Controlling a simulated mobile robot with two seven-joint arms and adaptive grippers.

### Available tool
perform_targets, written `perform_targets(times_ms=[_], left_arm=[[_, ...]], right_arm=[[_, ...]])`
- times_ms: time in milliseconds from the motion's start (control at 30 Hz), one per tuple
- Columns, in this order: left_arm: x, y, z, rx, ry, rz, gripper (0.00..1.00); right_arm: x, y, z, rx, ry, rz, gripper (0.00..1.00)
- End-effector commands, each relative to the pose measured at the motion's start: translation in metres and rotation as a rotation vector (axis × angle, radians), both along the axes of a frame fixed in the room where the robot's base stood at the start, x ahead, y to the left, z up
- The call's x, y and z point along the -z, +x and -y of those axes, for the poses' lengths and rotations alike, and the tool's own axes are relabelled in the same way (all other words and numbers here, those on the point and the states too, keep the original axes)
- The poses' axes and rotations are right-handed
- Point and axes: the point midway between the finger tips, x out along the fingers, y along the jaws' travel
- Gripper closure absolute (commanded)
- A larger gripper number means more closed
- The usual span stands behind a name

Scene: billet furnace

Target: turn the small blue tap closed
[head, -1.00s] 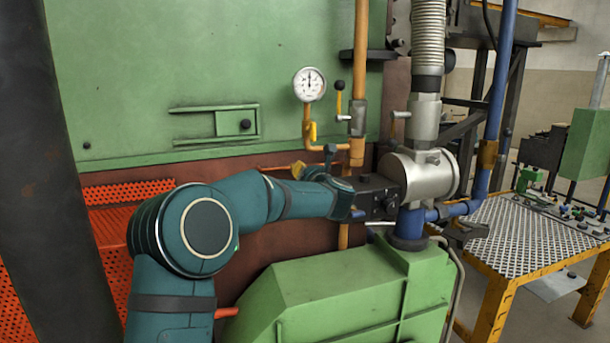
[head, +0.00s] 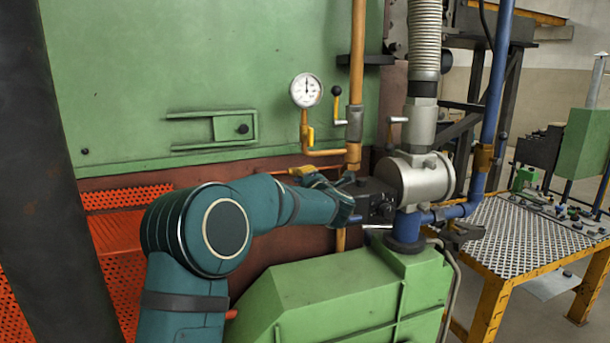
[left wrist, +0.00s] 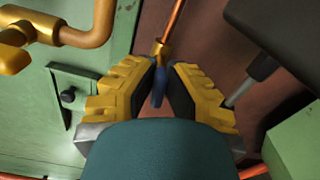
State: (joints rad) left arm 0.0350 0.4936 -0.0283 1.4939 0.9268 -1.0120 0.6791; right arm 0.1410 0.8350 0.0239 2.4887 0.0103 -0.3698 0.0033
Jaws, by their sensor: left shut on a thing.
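The small blue tap (left wrist: 158,88) shows in the left wrist view as a blue lever below a brass fitting on a thin copper pipe (left wrist: 174,22). My left gripper (left wrist: 161,74), with yellow and black fingers, is shut on the lever, one finger on each side. In the head view my left gripper (head: 303,172) is at the end of the thin copper pipe, in front of the red-brown wall below the green panel. The tap is hidden there by the gripper and arm.
A pressure gauge (head: 306,90) on an orange pipe with a yellow-handled valve stands just above the gripper. A silver cylinder (head: 420,178) and blue pipes are to the right. A green housing (head: 345,292) lies below. A perforated-top bench (head: 530,245) stands at right.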

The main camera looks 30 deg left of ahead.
Motion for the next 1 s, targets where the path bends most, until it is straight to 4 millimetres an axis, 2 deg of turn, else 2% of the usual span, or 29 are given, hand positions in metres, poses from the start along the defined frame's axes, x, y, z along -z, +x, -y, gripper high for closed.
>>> perform_targets(times_ms=[400, 933, 1000], left_arm=[[-0.0012, 0.0004, 0.0002, 0.0, 0.121, -0.134, 1.0], [-0.0003, 0.0002, -0.0002, -0.001, 0.135, -0.15, 1.0], [-0.0002, 0.0002, -0.0003, -0.001, 0.135, -0.15, 0.7]], right_arm=[[-0.0107, -0.0005, 0.0005, 0.0, 0.002, 0.0, 1.0], [-0.0113, -0.0005, 0.0006, 0.001, 0.002, 0.0, 1.0], [-0.0113, -0.0005, 0.0006, 0.001, 0.002, 0.0, 1.0]])
